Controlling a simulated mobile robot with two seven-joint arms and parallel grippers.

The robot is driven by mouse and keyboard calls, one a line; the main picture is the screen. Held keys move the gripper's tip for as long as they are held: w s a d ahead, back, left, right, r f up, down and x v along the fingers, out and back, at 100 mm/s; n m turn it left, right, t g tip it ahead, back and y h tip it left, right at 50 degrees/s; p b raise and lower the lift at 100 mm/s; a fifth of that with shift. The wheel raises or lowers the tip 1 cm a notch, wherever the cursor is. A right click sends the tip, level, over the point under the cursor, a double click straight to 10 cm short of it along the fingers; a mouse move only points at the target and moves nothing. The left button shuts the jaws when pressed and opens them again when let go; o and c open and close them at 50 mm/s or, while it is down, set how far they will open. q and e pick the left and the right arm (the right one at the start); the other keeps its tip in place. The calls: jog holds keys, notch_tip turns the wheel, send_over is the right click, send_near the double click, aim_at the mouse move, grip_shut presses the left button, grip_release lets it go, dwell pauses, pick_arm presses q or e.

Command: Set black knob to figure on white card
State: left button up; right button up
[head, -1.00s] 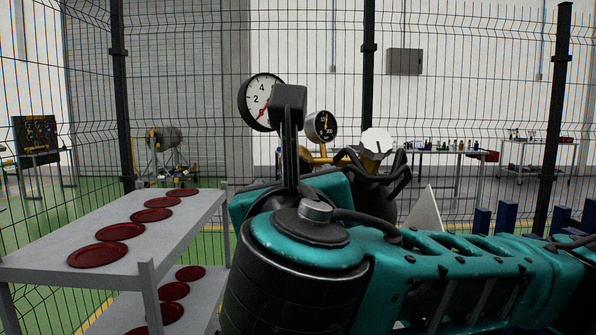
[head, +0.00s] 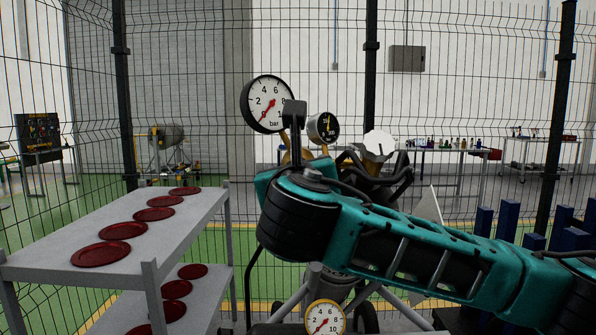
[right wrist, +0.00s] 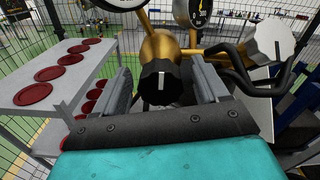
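In the right wrist view, the black knob (right wrist: 161,86) has a white pointer line that stands nearly upright in the picture. It sits on a brass valve body (right wrist: 160,48). My right gripper (right wrist: 160,82) is open, with one finger on each side of the knob and a small gap visible at both. In the head view my right arm hides the knob. A pale triangular panel (head: 428,206), possibly the white card, stands behind my arm; no figure is readable on it. A white knob (head: 379,144) with a dark mark is to the right. My left gripper is out of view.
A large white bar gauge (head: 267,104), a small black gauge (head: 323,127) and a yellow-rimmed gauge (head: 325,318) surround the work area. A grey shelf (head: 60,240) with red discs (head: 102,253) stands left. Black curved handles (right wrist: 262,84) lie right of the gripper. Mesh fencing is behind.

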jog(key=c, duration=1)
jog(key=shift+m, duration=0.4)
jog(key=m, duration=0.3)
jog(key=shift+m, duration=0.4)
jog(key=m, duration=0.5)
jog(key=shift+d, duration=0.15)
jog(key=m, duration=0.5)
jog(key=shift+p, duration=0.4)
jog(key=shift+d+f+m, duration=0.1)
jog(key=shift+m, duration=2.2)
